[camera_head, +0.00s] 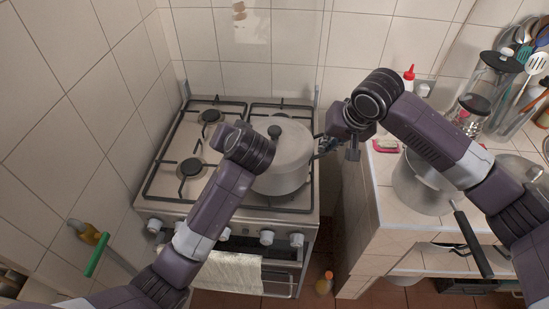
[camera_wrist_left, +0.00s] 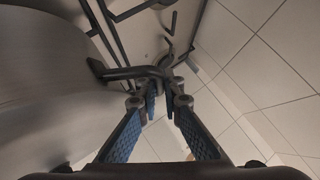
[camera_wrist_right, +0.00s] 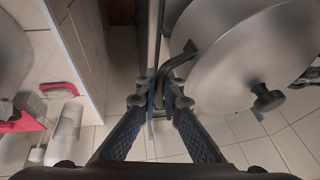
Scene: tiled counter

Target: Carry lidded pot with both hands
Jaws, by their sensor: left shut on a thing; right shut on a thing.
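The lidded pot (camera_head: 287,160) is steel with a lid and a dark knob, and it is at the right side of the stove (camera_head: 180,205). My right gripper (camera_head: 326,146) is at the pot's right side. In the right wrist view its fingers (camera_wrist_right: 165,97) are shut on a dark side handle (camera_wrist_right: 178,68). My left arm covers the pot's left side in the head view, and the left fingertips are hidden there. In the left wrist view the left fingers (camera_wrist_left: 163,92) are shut on the opposite handle (camera_wrist_left: 125,73). The lid sits on the pot. I cannot tell whether the pot touches the grate.
A steel pan (camera_head: 424,185) with a long dark handle stands on the tiled counter (camera_head: 385,228) at right. A red-capped bottle (camera_head: 408,78), glass jars (camera_head: 490,80) and utensils stand behind. A gap separates stove and counter. Left burners are clear.

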